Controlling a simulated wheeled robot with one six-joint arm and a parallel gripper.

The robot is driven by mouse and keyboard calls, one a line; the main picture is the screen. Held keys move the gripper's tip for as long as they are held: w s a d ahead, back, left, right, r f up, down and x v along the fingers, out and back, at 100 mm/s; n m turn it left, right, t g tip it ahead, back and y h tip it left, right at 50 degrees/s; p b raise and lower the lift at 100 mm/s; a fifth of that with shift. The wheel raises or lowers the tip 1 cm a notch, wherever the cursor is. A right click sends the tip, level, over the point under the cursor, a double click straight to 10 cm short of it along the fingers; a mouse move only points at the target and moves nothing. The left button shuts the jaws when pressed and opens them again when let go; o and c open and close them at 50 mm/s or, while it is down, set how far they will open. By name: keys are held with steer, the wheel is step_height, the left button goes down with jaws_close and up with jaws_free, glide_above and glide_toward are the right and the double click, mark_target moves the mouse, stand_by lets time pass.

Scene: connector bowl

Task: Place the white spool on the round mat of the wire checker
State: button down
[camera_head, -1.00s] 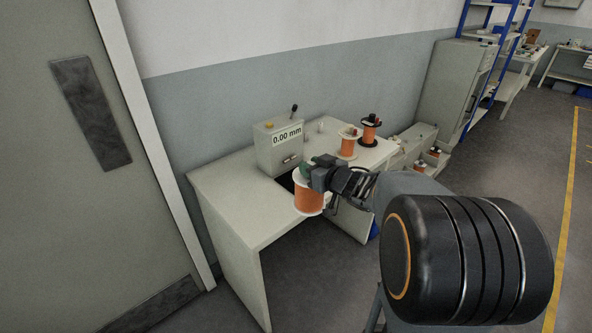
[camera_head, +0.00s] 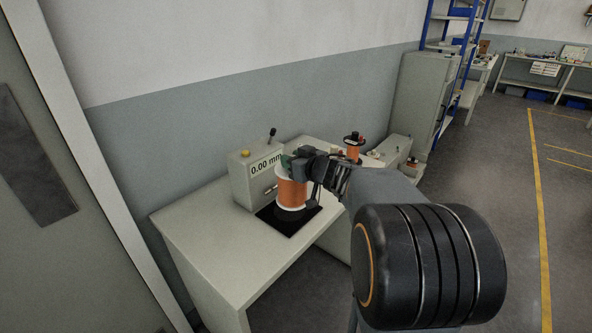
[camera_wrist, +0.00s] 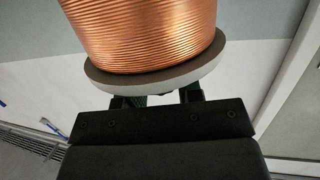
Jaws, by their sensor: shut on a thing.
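The white spool (camera_head: 291,191), wound with copper-orange wire, is upright in my gripper (camera_head: 291,163), which is shut on it near its top. In the wrist view the wire winding (camera_wrist: 150,30) and one pale flange (camera_wrist: 165,82) fill the upper middle, in front of the jaws. The wire checker (camera_head: 252,172) is a grey box reading 0.00 mm, with a yellow button and a lever. The spool appears in front of it, over a dark mat (camera_head: 278,227) on the table. The round mat cannot be clearly told from the spool's lower flange. Whether the spool touches anything below is unclear.
The pale table (camera_head: 200,235) has free room at its left front. Another orange spool (camera_head: 353,150) with dark ends stands behind my gripper to the right. Grey bins (camera_head: 392,150) lie farther right. A wall runs behind the table.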

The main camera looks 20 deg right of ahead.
steer(key=w+d+f+b, duration=0.1)
steer(key=w+f+b, duration=0.1)
steer(key=w+f, duration=0.3)
steer(key=shift+w+f, duration=0.2)
steer(key=shift+w, duration=0.1)
steer(key=shift+w+d+f+b, duration=0.1)
steer(key=shift+w+f+b, duration=0.1)
steer(key=shift+f, duration=0.45)
steer(key=shift+w+f+b, duration=0.1)
steer(key=shift+f+b, duration=0.1)
steer(key=shift+f, duration=0.45)
steer(key=shift+w+d+f+b, duration=0.1)
steer(key=shift+f+b, duration=0.1)
steer(key=shift+f, duration=0.65)
steer(key=c, duration=0.8)
jaws_free()
steer(key=shift+s+f, duration=0.1)
